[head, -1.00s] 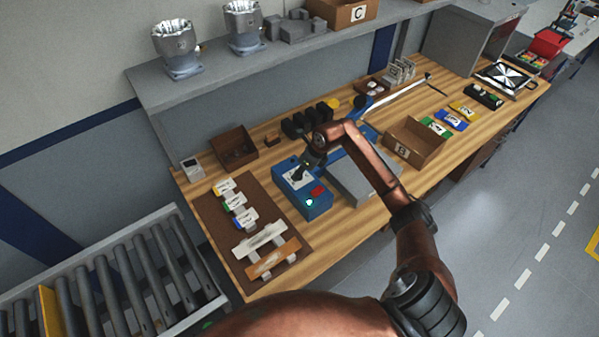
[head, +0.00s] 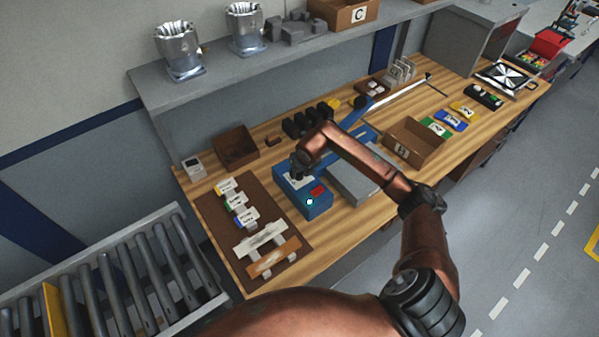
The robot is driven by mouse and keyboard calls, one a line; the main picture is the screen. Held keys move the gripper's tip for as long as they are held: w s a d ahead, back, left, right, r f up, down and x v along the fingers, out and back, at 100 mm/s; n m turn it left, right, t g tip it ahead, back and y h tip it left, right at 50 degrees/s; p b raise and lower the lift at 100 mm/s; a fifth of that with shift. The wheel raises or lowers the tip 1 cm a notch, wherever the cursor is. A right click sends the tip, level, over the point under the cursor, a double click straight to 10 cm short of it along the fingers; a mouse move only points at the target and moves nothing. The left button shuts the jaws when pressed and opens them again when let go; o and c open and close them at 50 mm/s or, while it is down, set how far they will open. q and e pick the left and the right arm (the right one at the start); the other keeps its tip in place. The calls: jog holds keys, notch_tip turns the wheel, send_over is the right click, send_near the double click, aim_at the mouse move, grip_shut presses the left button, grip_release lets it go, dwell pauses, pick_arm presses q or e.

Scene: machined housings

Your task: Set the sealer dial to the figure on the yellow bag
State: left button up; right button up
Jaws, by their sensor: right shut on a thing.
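The sealer's blue control box (head: 318,209) stands at the middle of the bench, with a red patch and a lit pale-cyan lamp on top. My right gripper (head: 298,174) is over the box's pale dial plate and shut on the dial, which its fingers mostly hide. The dial's setting cannot be read. A yellow bag (head: 463,110) lies flat toward the right end of the bench, beyond a blue bag and a green bag. It bears a dark mark on a white label, too small to read surely. My left gripper is not in view.
A brown mat (head: 215,218) with tagged pouches and two strips lies left of the box. The sealer's grey plate (head: 357,185) and an open carton (head: 425,140) are right of it. Dark blocks (head: 297,127) stand behind. Rollers (head: 135,290) run at lower left.

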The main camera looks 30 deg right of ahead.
jog(key=shift+m, duration=0.6)
jog(key=shift+h, duration=0.3)
jog(key=o, duration=1.1)
jog(key=shift+r, duration=0.2)
jog(key=v, duration=1.1)
jog(key=shift+a+r, duration=0.1)
jog(key=shift+r, duration=0.25)
jog(key=shift+a+f, duration=0.1)
